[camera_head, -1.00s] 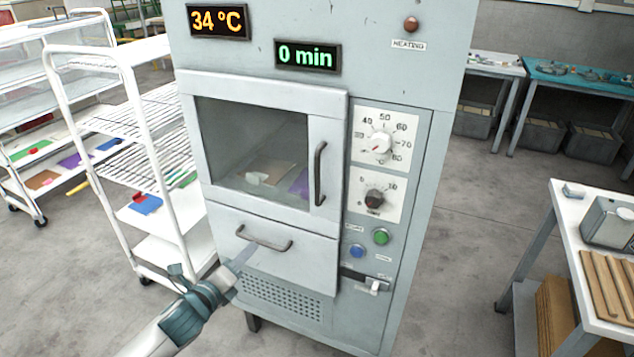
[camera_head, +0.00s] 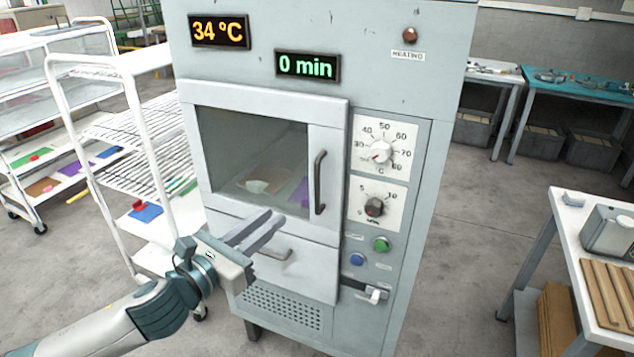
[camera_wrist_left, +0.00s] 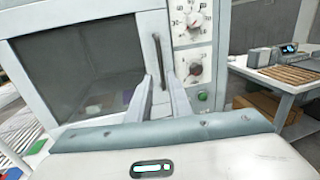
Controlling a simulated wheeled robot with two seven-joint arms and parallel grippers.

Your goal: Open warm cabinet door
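The warm cabinet (camera_head: 400,70) stands in the middle of the head view. Its windowed door (camera_head: 325,120) is closed and has a dark vertical handle (camera_head: 320,181) on its right side. My left gripper (camera_head: 268,225) is in front of the door's lower edge and the drawer below, left of and lower than the handle. Its two fingers are apart and hold nothing. In the left wrist view the door handle (camera_wrist_left: 158,60) shows beyond the fingertips (camera_wrist_left: 160,82), which do not touch it. My right gripper is not in view.
The lower drawer (camera_head: 310,268) has a horizontal handle, partly behind my gripper. A white wire rack (camera_head: 135,110) stands close on the left. Dials and buttons (camera_head: 381,244) are right of the door. A white table (camera_head: 570,210) stands at the right, with free floor between.

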